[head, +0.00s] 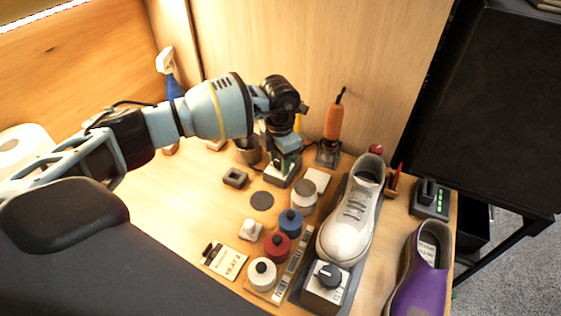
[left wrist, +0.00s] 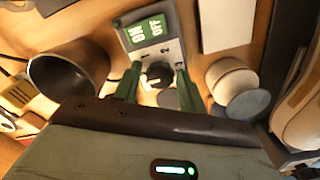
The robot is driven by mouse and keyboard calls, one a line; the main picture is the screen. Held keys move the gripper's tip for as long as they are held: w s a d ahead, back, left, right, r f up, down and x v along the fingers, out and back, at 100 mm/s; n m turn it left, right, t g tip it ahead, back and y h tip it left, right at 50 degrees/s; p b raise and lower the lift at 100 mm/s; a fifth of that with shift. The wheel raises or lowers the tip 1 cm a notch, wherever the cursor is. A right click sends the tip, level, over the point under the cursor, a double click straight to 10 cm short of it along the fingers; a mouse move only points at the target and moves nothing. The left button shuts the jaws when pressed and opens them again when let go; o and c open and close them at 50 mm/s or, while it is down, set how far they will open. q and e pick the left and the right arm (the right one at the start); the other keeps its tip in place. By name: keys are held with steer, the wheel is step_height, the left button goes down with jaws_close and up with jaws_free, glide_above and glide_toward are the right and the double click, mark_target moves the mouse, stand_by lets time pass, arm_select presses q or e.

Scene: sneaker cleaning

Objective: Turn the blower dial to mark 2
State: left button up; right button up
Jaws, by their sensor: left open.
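A grey control box (left wrist: 176,22) shows in the left wrist view, with a green ON/OFF switch (left wrist: 147,31) and a pale panel marked 1 and 2. My left gripper (left wrist: 157,86) is open, with one green finger on each side of the dial. Contact with it is unclear. In the head view my left gripper (head: 283,150) hangs over the box (head: 281,178) and hides most of it. My right gripper is not in view.
A metal cup (head: 248,151) stands left of the box; a pale round jar (head: 304,193) stands to its right. A white sneaker (head: 352,216) rests on a stand with another black knob (head: 329,275). An orange tool (head: 333,124) stands behind. Several lidded jars occupy the front.

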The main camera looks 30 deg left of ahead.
arm_select(q)
steer(key=shift+c, duration=0.3)
steer(key=c, duration=0.7)
steer(key=shift+o, duration=0.2)
steer(key=m, duration=0.4)
steer(key=shift+b, duration=0.35)
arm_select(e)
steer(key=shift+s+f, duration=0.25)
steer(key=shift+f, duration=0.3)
arm_select(q)
steer(key=shift+f+m, duration=0.1)
steer(key=shift+m, duration=0.5)
steer(key=shift+m+b, duration=0.35)
steer(key=shift+m, duration=1.05)
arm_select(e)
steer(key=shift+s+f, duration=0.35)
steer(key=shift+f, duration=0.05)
